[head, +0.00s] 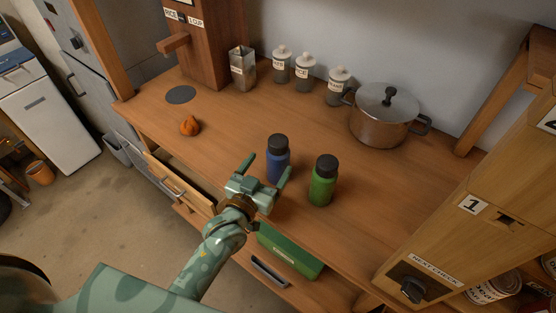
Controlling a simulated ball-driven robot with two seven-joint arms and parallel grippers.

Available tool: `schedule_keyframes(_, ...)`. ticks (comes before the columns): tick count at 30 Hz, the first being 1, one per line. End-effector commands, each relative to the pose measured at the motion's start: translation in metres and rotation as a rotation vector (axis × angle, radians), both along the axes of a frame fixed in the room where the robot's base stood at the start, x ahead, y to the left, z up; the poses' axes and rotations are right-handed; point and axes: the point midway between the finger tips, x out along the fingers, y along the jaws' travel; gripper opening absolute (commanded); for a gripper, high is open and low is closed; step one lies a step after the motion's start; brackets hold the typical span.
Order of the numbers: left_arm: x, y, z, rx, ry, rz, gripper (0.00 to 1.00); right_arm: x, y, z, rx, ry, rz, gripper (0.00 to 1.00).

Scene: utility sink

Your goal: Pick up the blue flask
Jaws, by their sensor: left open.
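The blue flask (278,164) stands upright on the wooden counter, with a black cap. A green flask (323,186) with a black cap stands upright just to its right. My left gripper (267,172) is open, its two green fingers spread toward the blue flask. One finger shows at the flask's left and the other at its lower right. The gripper covers the lower part of the blue flask, and I cannot tell whether it touches it. My right gripper is not in view.
A lidded pot (379,122) stands at the back right. Several labelled jars (305,77) and a clear container (243,70) line the wall. An orange lump (189,126) lies at the left. A drawer (184,184) is open below the front edge. A wooden dispenser (462,235) stands at the right.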

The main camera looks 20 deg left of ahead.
Motion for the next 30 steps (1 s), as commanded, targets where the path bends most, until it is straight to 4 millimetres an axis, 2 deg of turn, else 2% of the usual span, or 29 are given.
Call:
schedule_keyframes(5, 0.014, -0.003, 0.001, -0.001, -0.001, 0.0, 0.8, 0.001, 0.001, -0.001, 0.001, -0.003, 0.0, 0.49)
schedule_keyframes(13, 0.054, -0.011, 0.003, 0.0, 0.001, 0.0, 0.8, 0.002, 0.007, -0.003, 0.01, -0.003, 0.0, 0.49)
schedule_keyframes(21, 0.059, -0.012, 0.003, -0.001, 0.002, 0.0, 0.8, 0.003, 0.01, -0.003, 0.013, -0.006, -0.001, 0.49)
schedule_keyframes(22, 0.059, -0.012, 0.003, 0.0, 0.002, 0.0, 0.78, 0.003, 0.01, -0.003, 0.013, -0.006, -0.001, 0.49)
schedule_keyframes(28, 0.059, -0.011, 0.003, 0.0, 0.002, 0.0, 0.23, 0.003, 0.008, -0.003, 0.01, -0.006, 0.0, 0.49)
schedule_keyframes(30, 0.059, -0.011, 0.004, 0.0, -0.001, 0.0, 0.23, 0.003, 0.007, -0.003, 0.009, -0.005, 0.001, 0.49)
